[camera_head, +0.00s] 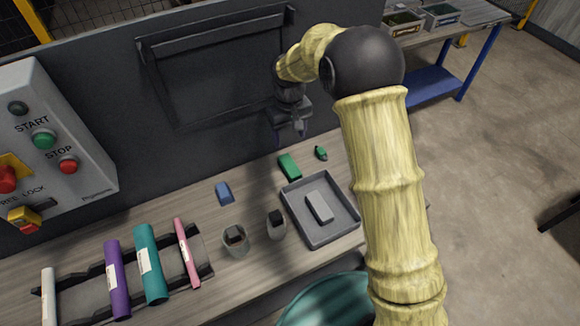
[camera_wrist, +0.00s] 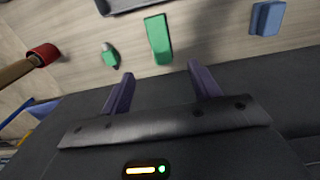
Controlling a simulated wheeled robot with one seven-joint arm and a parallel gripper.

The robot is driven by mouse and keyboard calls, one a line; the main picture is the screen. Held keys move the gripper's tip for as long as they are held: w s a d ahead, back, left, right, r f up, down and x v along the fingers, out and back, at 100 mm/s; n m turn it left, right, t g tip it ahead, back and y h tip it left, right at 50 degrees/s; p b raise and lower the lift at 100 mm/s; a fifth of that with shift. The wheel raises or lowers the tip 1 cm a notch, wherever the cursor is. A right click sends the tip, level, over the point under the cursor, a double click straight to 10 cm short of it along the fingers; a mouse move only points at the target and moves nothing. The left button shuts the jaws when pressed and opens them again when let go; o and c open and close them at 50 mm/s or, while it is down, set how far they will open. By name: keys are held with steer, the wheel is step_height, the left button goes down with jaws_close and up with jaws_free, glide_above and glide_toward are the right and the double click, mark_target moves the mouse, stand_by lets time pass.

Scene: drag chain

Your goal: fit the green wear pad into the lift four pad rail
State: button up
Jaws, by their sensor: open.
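A green block (camera_head: 289,166), which looks like the wear pad, lies on the wooden bench behind the grey tray. It also shows in the wrist view (camera_wrist: 158,38), just beyond the fingertips. My gripper (camera_head: 289,137) hangs above the back of the bench, near the dark panel. In the wrist view its two purple fingers (camera_wrist: 161,76) are spread apart with nothing between them. A smaller green piece with a grey end (camera_head: 321,153) lies to the right of the block. I cannot identify the lift four pad rail in either view.
A grey tray (camera_head: 349,226) holds a light grey block (camera_head: 319,206). A red-headed tool (camera_wrist: 42,55) shows in the wrist view. The dark panel (camera_head: 190,140) rises behind the bench.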

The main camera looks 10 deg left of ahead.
steer(key=p, duration=0.1)
glide_above(290, 165)
step_height(290, 165, down, 7)
steer(key=shift+a+f, duration=0.1)
steer(key=shift+f, duration=0.05)
steer(key=shift+s+f, duration=0.1)
steer(key=shift+f, duration=0.25)
steer(key=shift+f, duration=0.1)
steer(key=shift+f+p, duration=0.85)
steer(key=shift+f, duration=1.7)
steer(key=c, duration=1.3)
